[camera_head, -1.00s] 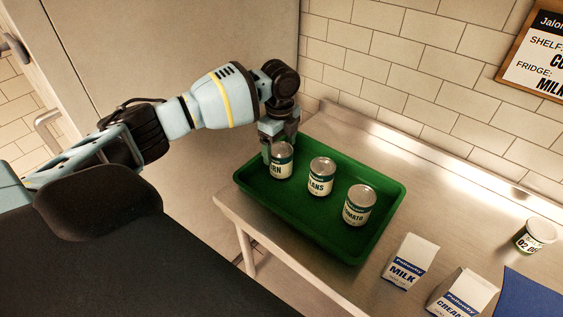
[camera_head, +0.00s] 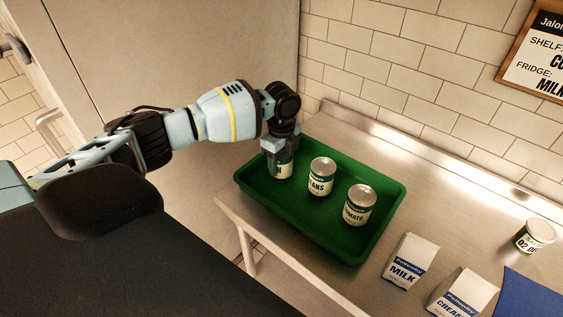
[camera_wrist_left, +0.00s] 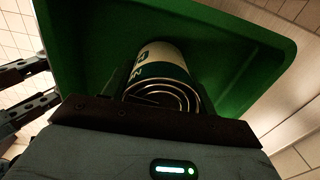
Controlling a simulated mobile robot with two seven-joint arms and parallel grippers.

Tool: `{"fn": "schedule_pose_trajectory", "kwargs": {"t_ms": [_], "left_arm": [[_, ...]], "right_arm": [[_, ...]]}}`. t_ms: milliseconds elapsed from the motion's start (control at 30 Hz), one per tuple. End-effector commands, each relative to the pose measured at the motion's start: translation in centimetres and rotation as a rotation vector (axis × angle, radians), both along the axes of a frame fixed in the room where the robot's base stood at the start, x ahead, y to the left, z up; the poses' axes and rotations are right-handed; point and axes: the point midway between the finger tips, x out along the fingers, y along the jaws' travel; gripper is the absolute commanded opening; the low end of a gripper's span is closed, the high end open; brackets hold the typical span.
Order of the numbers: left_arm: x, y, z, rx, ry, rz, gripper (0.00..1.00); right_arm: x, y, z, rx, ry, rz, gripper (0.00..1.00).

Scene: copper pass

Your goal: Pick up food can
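Three food cans stand upright in a green tray (camera_head: 350,252). The left can, marked corn in green and cream (camera_head: 281,171), is partly hidden under my left gripper (camera_head: 280,150). In the left wrist view the corn can's ringed lid (camera_wrist_left: 163,95) faces me between the dark fingers (camera_wrist_left: 162,88). The fingers look spread on either side of the can; contact is not clear. The can still stands in the tray. The beans can (camera_head: 321,177) is in the middle and the tomato can (camera_head: 358,205) is to its right. My right gripper is out of view.
The tray sits on a steel counter (camera_head: 420,215) against a tiled wall. A milk carton (camera_head: 409,262), a cream carton (camera_head: 463,293), a lidded tub (camera_head: 535,236) and a blue sheet (camera_head: 530,295) are at the right. Steel doors (camera_head: 190,80) stand behind my arm.

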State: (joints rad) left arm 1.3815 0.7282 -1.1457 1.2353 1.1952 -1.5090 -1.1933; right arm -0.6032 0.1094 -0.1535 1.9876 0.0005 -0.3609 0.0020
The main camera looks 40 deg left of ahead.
Motion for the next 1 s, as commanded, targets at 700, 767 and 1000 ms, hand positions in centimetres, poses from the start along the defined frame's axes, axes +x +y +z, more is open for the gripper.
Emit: {"fn": "schedule_pose_trajectory", "kwargs": {"t_ms": [700, 767, 1000], "left_arm": [[0.2, 0.0, 3.1, -0.001, -0.008, 0.000, 0.20], [0.2, -0.1, 4.2, -0.003, -0.009, -0.001, 0.20], [0.1, 0.0, 8.3, -0.001, -0.007, -0.001, 0.20]], "right_arm": [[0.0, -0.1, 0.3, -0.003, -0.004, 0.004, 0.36], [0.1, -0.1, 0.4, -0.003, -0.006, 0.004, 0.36], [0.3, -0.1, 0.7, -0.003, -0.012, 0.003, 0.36]]}}
